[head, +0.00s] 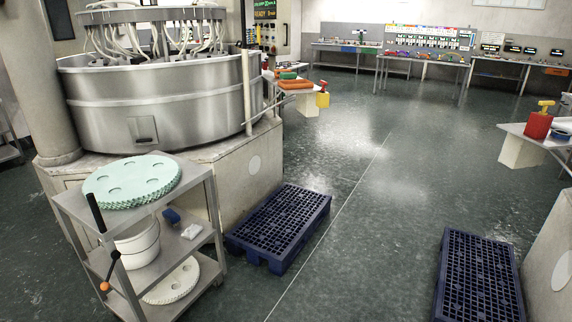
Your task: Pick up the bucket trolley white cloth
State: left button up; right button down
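A small white cloth (191,231) lies on the middle shelf of the grey metal trolley (205,251) at the lower left. It is near the right side of that shelf. A white bucket (137,243) stands on the same shelf, to the left of the cloth. A dark blue item (171,215) sits behind them, between bucket and cloth. The cloth is small in view and its folds cannot be made out. Neither of my grippers is in view.
Pale green notched discs (132,181) are stacked on the trolley's top, and white discs (172,283) lie below. A large lapping machine (160,105) stands behind. Blue pallets (280,228) (478,280) lie on the floor at centre and right, with clear floor between them.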

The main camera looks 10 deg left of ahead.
aim_at(191, 231)
jog(key=i+l+u, duration=0.1)
jog(key=i, duration=0.5)
jog(key=i+l, duration=0.2)
jog(key=i, duration=0.35)
jog(key=i+l+u, duration=0.15)
jog(key=i, duration=0.45)
